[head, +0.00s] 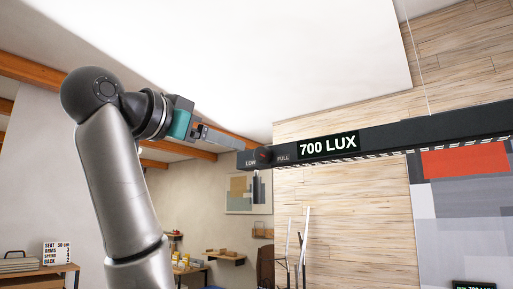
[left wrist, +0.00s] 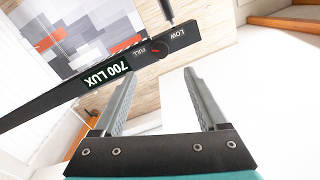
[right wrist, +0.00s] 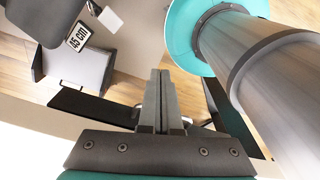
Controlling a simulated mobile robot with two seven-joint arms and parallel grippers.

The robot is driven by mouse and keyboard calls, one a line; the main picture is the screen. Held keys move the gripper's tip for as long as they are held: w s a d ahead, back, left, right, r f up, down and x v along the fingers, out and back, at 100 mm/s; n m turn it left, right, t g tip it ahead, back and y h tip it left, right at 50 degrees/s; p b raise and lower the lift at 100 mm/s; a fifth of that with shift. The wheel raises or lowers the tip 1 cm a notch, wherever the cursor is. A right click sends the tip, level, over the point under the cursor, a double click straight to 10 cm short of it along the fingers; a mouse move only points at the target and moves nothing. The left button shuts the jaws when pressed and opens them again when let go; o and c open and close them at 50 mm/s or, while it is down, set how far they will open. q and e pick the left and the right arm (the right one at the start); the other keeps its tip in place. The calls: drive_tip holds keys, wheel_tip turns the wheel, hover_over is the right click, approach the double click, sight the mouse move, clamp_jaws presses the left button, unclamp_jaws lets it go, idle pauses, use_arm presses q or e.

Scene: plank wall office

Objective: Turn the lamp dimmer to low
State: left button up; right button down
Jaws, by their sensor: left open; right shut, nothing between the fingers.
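The lamp is a long black bar (head: 400,135) hanging from a thin wire. Its lit display (head: 328,146) reads 700 LUX. Near its left end is the dark dimmer knob (head: 264,155) with a red mark, between the labels LOW and FULL. In the left wrist view the knob's red mark (left wrist: 156,50) lies close to FULL. My left gripper (left wrist: 162,62) is open and empty, with the knob seen beyond and between its fingertips; the exact gap cannot be told. My right gripper (right wrist: 162,75) is shut and empty, seen only in its own wrist view.
A red and grey wall panel (head: 465,165) hangs behind the bar. A shelf (head: 225,257), a framed picture (head: 248,193) and a sign (head: 57,253) stand lower and farther back. In the right wrist view a grey piece of furniture (right wrist: 78,72) stands below.

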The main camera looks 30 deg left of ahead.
sight(260, 154)
use_arm(q)
drive_tip(key=w+p, duration=0.4)
drive_tip(key=w, duration=0.7)
drive_tip(key=shift+w+d+p, duration=0.15)
drive_tip(key=shift+w+p, duration=0.1)
drive_tip(key=shift+p, duration=0.05)
drive_tip(key=shift+w, duration=0.4)
clamp_jaws()
